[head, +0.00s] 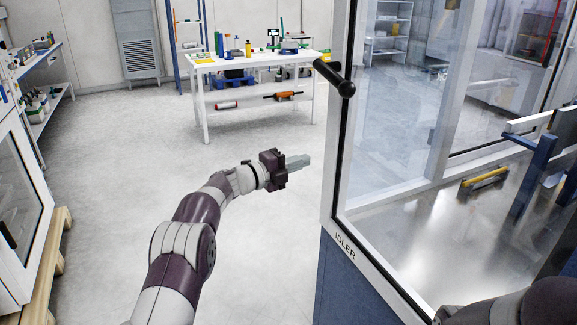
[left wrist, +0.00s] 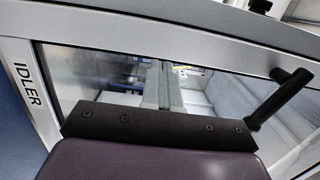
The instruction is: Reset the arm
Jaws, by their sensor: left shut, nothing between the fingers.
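My left arm (head: 183,235) reaches forward from the bottom of the head view, stretched out over open floor. Its gripper (head: 306,161) is shut and empty, with the grey fingers pointing right toward the door frame of the glass-walled machine. In the left wrist view the shut fingers (left wrist: 164,86) stick out beyond a dark bar, in front of the machine's glass. I cannot tell the exact gap between fingertips and frame. Part of my right arm (head: 520,305) shows at the lower right of the head view; its gripper is out of sight.
The machine's frame (head: 338,185), marked IDLER, stands just right of my left gripper. Its black handle (head: 335,78) juts out above the gripper; it also shows in the left wrist view (left wrist: 280,98). A white table (head: 225,97) stands behind. Floor (head: 110,150) left of the arm is clear.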

